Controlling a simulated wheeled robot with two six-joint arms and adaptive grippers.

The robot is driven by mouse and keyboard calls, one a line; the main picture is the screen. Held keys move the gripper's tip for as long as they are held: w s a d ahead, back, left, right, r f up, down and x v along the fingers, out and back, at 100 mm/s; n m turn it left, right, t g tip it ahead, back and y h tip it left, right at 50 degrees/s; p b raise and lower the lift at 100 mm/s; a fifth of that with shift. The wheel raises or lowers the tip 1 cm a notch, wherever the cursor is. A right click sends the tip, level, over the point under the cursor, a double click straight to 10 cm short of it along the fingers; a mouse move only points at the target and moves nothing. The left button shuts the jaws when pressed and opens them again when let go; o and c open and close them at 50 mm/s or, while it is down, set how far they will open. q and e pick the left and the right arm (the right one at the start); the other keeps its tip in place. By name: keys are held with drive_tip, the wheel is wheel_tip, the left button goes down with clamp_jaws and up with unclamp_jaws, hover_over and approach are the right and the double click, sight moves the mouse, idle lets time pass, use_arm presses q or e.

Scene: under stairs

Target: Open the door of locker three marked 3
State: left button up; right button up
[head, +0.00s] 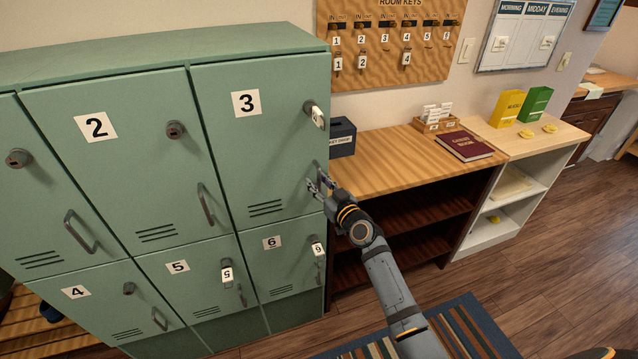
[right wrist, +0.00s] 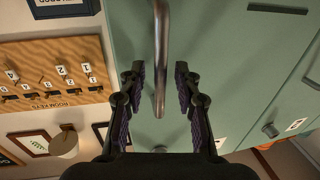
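The door of locker three (head: 245,170) is green, carries a white label "3" (head: 246,103), and is shut. A key with a white tag (head: 316,115) hangs at its lock, at the upper right of the door. My right gripper (head: 320,184) is at the right side of this door, by its handle, which it partly hides. In the right wrist view the metal handle (right wrist: 160,50) runs between the two open fingers of the gripper (right wrist: 160,82), with a gap on each side. My left gripper is not in view.
Other locker doors, such as 2 (head: 115,150), 5 (head: 190,285) and 6 (head: 275,262), are shut. A wooden shelf unit (head: 385,165) stands right of the lockers, bearing a dark box (head: 341,137) and a dark red book (head: 463,146). A striped rug (head: 465,335) lies in front.

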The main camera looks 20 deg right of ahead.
clamp_jaws()
idle(0.6)
